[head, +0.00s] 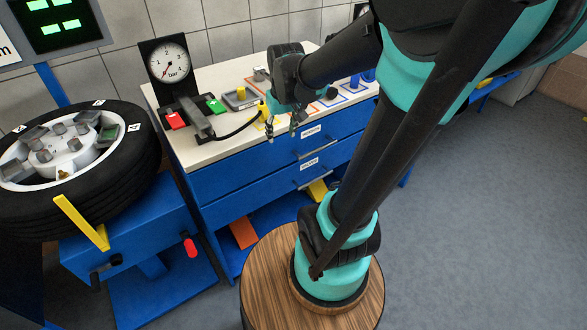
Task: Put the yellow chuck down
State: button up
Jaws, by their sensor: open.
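The yellow chuck (262,109) is at the end of a black hose (238,131) near the front edge of the white bench top. My gripper (282,133) points down just right of the chuck, its fingers spread apart. The chuck is partly close behind the gripper's left side, and I cannot tell whether they touch. I see nothing between the fingertips.
A grey tray (240,98) sits behind the hose. A tyre (100,190) on a blue stand (140,235) is at left.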

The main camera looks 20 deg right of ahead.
jog(key=s+d+f+m+t, duration=0.1)
jog(key=s+f, duration=0.7)
jog(key=s, duration=0.1)
jog(key=shift+s+f+t, duration=0.3)
jog(key=shift+s, duration=0.1)
dwell(0.5)
